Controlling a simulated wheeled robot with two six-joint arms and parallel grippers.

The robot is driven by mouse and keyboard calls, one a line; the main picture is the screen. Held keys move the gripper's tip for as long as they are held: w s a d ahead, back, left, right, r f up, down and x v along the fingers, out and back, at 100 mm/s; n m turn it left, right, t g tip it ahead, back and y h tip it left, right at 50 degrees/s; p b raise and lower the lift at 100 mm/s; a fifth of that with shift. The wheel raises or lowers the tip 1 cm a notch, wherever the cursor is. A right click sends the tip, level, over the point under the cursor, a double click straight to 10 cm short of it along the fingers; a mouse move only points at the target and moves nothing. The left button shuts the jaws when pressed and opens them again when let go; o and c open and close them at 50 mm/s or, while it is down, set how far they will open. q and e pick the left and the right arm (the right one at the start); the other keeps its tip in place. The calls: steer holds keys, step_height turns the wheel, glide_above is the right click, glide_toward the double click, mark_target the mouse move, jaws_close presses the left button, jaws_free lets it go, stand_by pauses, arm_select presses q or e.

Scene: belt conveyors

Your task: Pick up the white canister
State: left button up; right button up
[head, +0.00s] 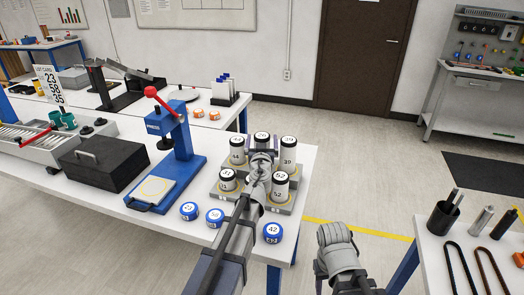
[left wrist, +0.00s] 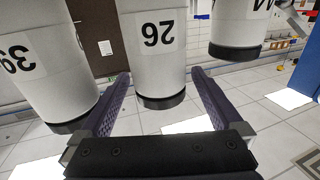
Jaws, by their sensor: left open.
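Several white canisters with dark ends and black numbers stand on a grey tiered stand (head: 282,209) in the head view. Canister 26 (head: 262,136) is at the back middle, with 44 (head: 237,151) to its left and 39 (head: 289,155) to its right. Canisters 47 (head: 227,180) and 52 (head: 281,187) are in front. My left gripper (head: 262,147) is open at canister 26. In the left wrist view, canister 26 (left wrist: 158,50) appears upside down between the open fingers, with no clear grip. My right gripper (head: 322,270) is low, its jaws unclear.
Blue-and-white round tins (head: 272,233) lie along the front table edge. A blue press with a red lever (head: 172,135) and a black box (head: 103,163) stand left of the stand. A right-hand table holds a black cup (head: 443,217). Open floor lies between the tables.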

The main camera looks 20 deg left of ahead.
arm_select(q)
steer(key=shift+w, duration=0.1)
steer(key=shift+c, duration=0.2)
jaws_close()
stand_by(0.5)
step_height(320, 180, up, 10)
steer(key=p, duration=1)
